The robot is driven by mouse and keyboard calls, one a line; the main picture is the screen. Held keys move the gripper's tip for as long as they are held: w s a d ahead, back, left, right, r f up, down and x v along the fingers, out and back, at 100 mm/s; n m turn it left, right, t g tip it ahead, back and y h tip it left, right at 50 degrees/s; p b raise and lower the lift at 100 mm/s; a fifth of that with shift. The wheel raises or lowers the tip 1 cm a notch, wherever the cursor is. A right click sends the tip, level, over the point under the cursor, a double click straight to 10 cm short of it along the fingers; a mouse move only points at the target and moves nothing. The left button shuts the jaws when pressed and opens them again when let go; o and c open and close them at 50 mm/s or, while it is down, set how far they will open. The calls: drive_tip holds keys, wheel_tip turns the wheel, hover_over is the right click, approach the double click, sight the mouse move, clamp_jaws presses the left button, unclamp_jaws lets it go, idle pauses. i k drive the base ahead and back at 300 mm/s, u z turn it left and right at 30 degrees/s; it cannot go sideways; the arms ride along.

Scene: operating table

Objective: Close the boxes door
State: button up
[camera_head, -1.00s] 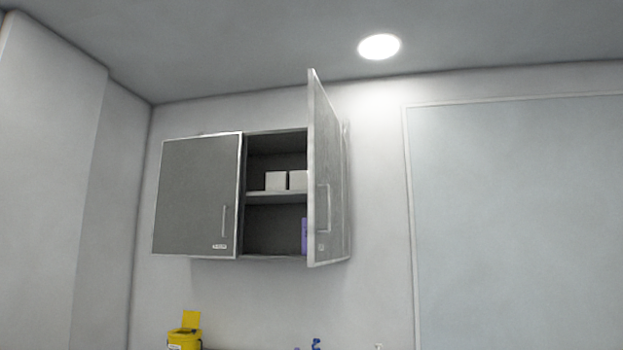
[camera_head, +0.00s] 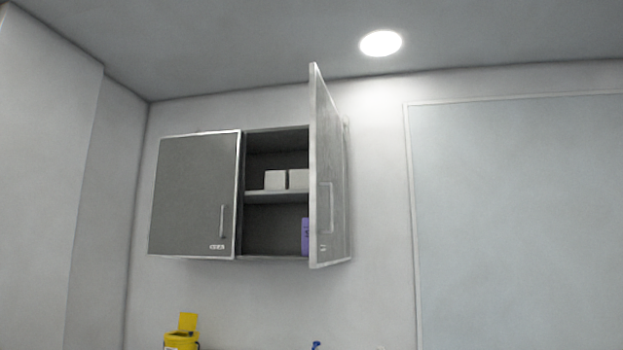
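A grey wall cabinet hangs on the back wall. Its left door (camera_head: 190,195) is shut flush with the front. Its right door (camera_head: 327,180) stands swung open towards me, hinged on the right side, with a vertical handle (camera_head: 327,208) on its face. Through the opening I see a shelf (camera_head: 270,197) with two small white boxes (camera_head: 286,179) on it. A purple box (camera_head: 305,236) stands in the lower compartment, partly hidden by the open door. My gripper is not in this view.
A yellow container (camera_head: 182,338) with a raised lid is at the bottom edge, below the cabinet. A blue item (camera_head: 316,345) shows to its right, cut off by the frame. A large pale panel (camera_head: 520,220) is on the wall at right. The space before the cabinet looks clear.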

sight(326, 205)
drive_tip(key=u, duration=0.05)
drive_tip(key=i, duration=0.9)
drive_tip(key=u, duration=1.3)
drive_tip(key=k, duration=0.9)
drive_tip(key=z, duration=1.15)
drive_tip(key=i, duration=1)
drive_tip(key=z, duration=0.05)
